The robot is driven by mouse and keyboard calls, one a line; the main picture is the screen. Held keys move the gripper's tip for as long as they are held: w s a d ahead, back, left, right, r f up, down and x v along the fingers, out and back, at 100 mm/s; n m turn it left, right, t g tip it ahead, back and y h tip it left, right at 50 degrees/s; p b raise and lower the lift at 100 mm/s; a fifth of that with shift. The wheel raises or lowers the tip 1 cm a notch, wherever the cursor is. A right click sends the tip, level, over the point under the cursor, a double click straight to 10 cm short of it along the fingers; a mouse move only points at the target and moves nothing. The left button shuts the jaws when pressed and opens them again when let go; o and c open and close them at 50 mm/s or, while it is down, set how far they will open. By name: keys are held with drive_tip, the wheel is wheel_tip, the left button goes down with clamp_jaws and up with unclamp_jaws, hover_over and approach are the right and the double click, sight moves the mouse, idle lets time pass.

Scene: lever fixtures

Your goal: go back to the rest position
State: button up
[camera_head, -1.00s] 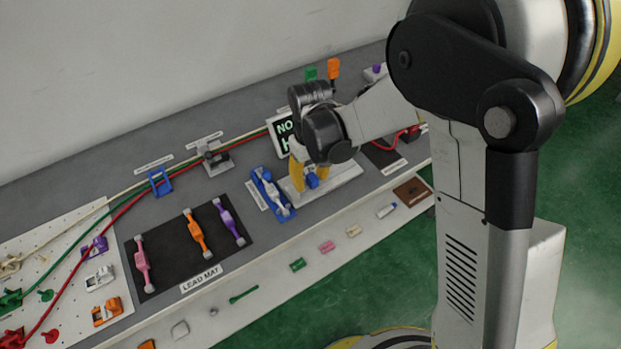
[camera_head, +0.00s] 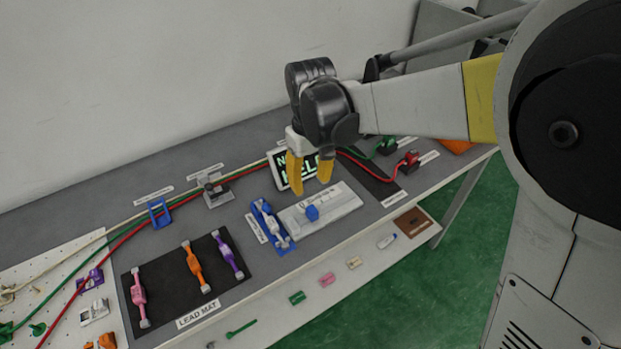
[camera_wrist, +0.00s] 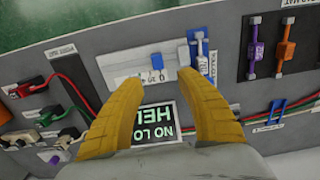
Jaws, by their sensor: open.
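My gripper (camera_head: 310,176) is open and empty, with its yellow fingers pointing down above the bench. Its fingers (camera_wrist: 158,108) also show spread apart in the wrist view. In the head view it is in front of a black sign with green letters (camera_head: 283,170), which it partly hides. A white plate with a blue knob (camera_head: 312,212) lies below the fingers, apart from them. The plate also shows beyond the fingertips in the wrist view (camera_wrist: 128,80). A blue holder with a white lever piece (camera_head: 268,222) sits left of the plate.
The black lead mat (camera_head: 220,275) holds pink, orange and purple levers. Red, green and cream cables (camera_head: 120,215) run along the bench. Red and green clamps (camera_head: 408,160) stand at the right. A lower shelf (camera_head: 340,280) carries small parts. Green floor (camera_head: 400,300) lies in front.

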drive_tip(key=s+d+r+m+t, duration=0.3)
drive_tip(key=s+d, duration=0.4)
drive_tip(key=d, duration=0.3)
drive_tip(key=s+d+r+m+t, duration=0.3)
drive_tip(key=s+d, duration=0.4)
drive_tip(key=d, duration=0.3)
wheel_tip(320, 180, up, 2)
drive_tip(key=shift+s+d+r+m+t, duration=0.1)
drive_tip(key=shift+s+d+m+t, duration=0.15)
drive_tip(key=shift+m+t, duration=0.25)
drive_tip(key=shift+o, duration=0.3)
idle(1.3)
